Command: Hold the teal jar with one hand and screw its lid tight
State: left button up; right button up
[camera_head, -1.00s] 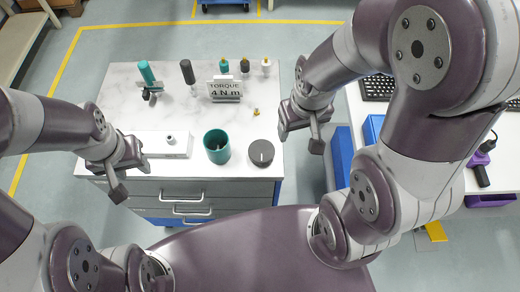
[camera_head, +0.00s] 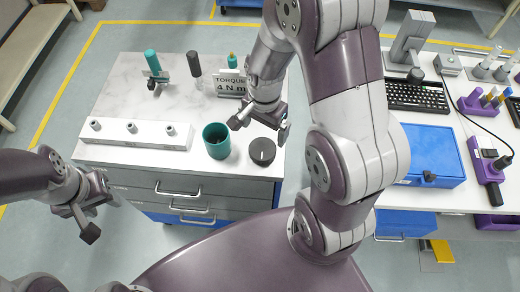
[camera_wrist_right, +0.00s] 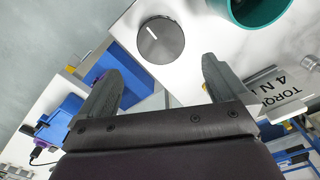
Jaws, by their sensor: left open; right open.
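The teal jar (camera_head: 217,148) stands upright without a lid near the front edge of the white worktop. Its wall also shows at the top of the right wrist view (camera_wrist_right: 262,20). The dark round lid (camera_head: 262,151) lies on the worktop just right of the jar, apart from it. In the right wrist view the lid (camera_wrist_right: 161,40) has a white mark and lies beyond the fingertips. My right gripper (camera_head: 259,126) is open and empty, close to the lid on its far side. My left gripper (camera_head: 103,216) is open and empty, left of the cabinet front.
A white block with several sockets (camera_head: 132,141) lies left of the jar. A torque sign (camera_head: 231,86) and upright tools (camera_head: 194,66) stand behind. At right, another table holds a blue case (camera_head: 428,155) and a keyboard (camera_head: 416,96).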

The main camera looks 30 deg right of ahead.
aim_at(263, 148)
notch_tip(263, 148, down, 8)
jog(key=shift+f+p, duration=0.2)
jog(key=shift+p, duration=0.15)
jog(key=shift+w+f, duration=0.15)
jog(key=shift+f, duration=0.1)
jog(key=c, duration=0.9)
